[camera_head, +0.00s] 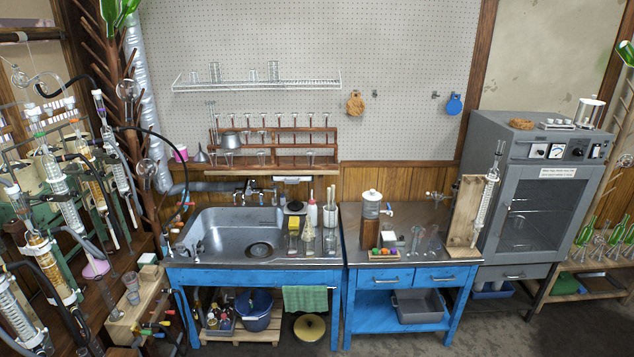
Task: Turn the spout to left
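The sink's faucet (247,187) is mounted at the back edge of the steel sink (225,225), in the left-middle of the head view. It is small and dark metallic. Its spout is too small for me to tell exactly which way it points. Neither of my grippers shows in the head view, so nothing of mine is seen touching the faucet.
The sink sits in a blue bench (255,280) with bottles at its right side. A second blue bench (412,278) holds a dispenser (371,204) and glassware. Glass reflux apparatus (55,185) crowds the left. A grey oven (538,205) stands right. Dark floor shows in front.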

